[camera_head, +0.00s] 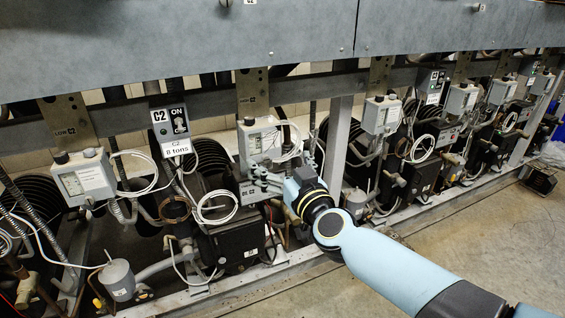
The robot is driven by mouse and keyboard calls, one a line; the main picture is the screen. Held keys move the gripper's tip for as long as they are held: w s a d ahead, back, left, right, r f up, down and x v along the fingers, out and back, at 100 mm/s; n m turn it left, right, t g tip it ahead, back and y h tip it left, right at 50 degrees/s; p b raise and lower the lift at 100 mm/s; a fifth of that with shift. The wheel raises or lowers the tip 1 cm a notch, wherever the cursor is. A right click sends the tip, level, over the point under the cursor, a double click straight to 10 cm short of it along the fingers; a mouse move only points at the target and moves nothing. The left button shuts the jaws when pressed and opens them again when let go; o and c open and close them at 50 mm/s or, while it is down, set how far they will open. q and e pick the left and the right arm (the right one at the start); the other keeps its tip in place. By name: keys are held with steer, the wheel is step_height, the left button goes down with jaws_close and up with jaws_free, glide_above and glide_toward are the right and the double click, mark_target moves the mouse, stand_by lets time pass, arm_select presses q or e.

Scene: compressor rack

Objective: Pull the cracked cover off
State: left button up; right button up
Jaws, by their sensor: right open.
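My right arm comes in from the lower right. My right gripper (262,182) is open, in front of the compressor rack, just below a pale grey control box (259,143). Its small fingers overlap the dark parts behind, and I cannot tell whether they touch anything. The control box has a front cover with a small window and a dark knob on top. No crack can be made out at this size, so I cannot tell which cover is the cracked one. My left gripper is not in view.
Looped white cables (216,207) hang close to the gripper. A metal rail (270,283) edges the rack. The concrete floor (490,235) at right is mostly clear.

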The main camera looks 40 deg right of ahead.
mark_target(264, 144)
steer(key=b+x, duration=0.1)
steer(key=x, duration=0.9)
steer(key=shift+w+f+b, duration=0.1)
steer(key=shift+w+b, duration=0.2)
steer(key=shift+b, duration=0.1)
steer(key=c, duration=0.9)
steer(key=shift+p+v, duration=1.4)
steer(key=shift+v, duration=2.35)
